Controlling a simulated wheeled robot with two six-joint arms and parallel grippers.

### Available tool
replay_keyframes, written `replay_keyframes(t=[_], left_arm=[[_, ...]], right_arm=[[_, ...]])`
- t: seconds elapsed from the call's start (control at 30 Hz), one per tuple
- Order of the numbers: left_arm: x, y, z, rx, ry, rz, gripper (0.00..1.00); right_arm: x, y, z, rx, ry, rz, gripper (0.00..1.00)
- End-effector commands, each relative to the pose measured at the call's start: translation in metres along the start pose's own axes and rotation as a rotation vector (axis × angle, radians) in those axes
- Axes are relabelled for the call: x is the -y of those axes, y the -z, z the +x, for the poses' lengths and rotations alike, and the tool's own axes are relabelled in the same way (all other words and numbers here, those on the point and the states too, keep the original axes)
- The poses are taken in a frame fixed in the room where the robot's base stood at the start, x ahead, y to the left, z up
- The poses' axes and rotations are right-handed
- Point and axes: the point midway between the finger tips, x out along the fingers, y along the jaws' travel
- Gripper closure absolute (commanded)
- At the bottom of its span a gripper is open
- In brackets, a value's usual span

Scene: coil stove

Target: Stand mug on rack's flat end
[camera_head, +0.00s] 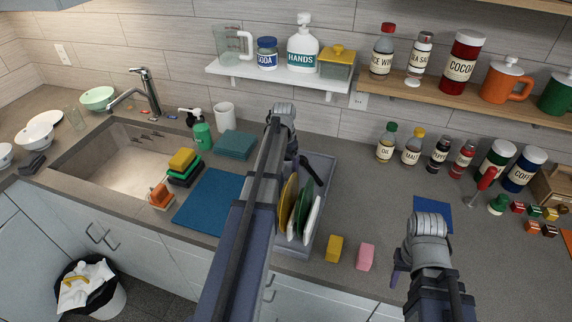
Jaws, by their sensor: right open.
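A white mug-like cup (224,115) stands upright on the counter near the back wall, behind the green soap bottle; I cannot make out a handle. The grey dish rack (321,172) stands on the counter at centre, holding several upright plates. My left arm covers the rack's left side. My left gripper (281,113) is at the rack's far left, right of the cup and apart from it; its fingers are mostly hidden by the wrist. My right gripper (398,265) is open over the counter's front right, largely hidden behind its wrist.
Bottles line the back right. A white shelf (280,75) hangs above.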

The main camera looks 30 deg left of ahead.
Motion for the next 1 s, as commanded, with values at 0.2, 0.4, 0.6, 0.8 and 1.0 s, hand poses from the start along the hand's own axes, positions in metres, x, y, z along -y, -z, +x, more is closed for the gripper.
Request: replay_keyframes(t=[0.2,0.4,0.6,0.8,1.0], left_arm=[[0.000,0.000,0.000,0.000,0.000,0.000,0.00],[0.000,0.000,-0.003,0.000,0.000,0.000,0.00],[0.000,0.000,-0.017,0.000,0.000,0.000,0.00],[0.000,0.001,-0.044,0.000,0.000,0.000,0.00],[0.000,0.001,-0.075,0.000,0.000,0.000,0.00]], right_arm=[[0.000,0.000,0.000,0.000,0.000,0.000,0.52],[0.000,0.000,-0.003,0.000,0.000,0.000,0.52],[-0.002,-0.001,-0.017,0.000,0.000,-0.001,0.52],[-0.004,-0.003,-0.043,0.000,0.000,-0.001,0.52],[-0.007,-0.004,-0.075,0.000,0.001,0.002,0.52]])
